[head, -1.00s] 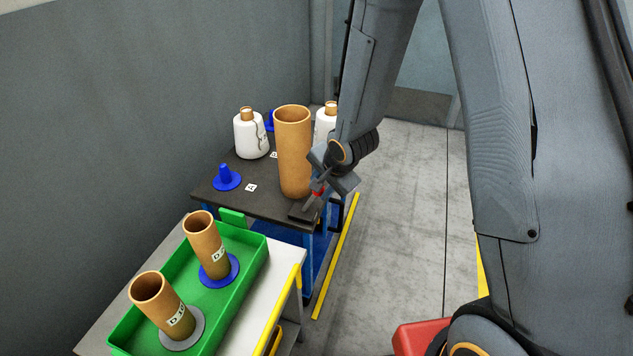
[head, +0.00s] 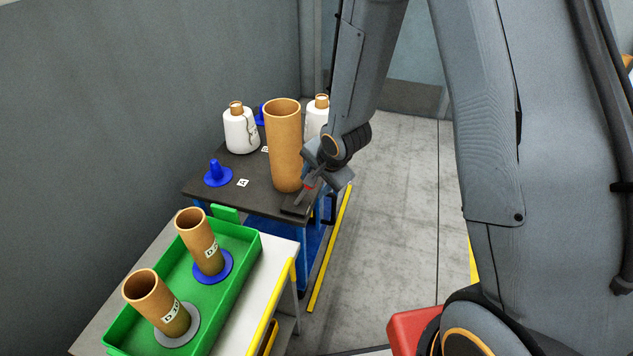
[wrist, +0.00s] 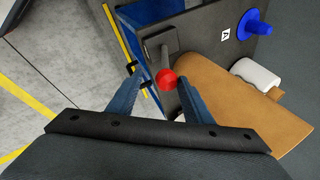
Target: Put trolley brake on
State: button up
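The trolley (head: 225,189) has a dark top and a blue frame. Its brake is a grey lever with a red knob (head: 309,187) on a dark plate (head: 295,206) at the top's front right corner. In the wrist view the red knob (wrist: 167,79) lies between the fingertips of my gripper (wrist: 160,80), with the lever rising away from it to the plate (wrist: 157,40). Contact with the left finger is unclear. In the head view my gripper (head: 322,182) partly hides the lever.
A tall brown tube (head: 283,145), white bobbins (head: 240,133) and a blue peg (head: 217,173) stand on the trolley. Nearer is a white table (head: 258,290) with a green tray (head: 245,262) holding two brown tubes. A grey wall is left; clear floor (head: 390,220) is right.

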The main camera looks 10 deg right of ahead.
jog(key=shift+r, duration=0.15)
jog(key=p+v, duration=0.2)
jog(key=v, duration=0.5)
jog(key=shift+r, duration=0.2)
jog(key=shift+s, duration=0.1)
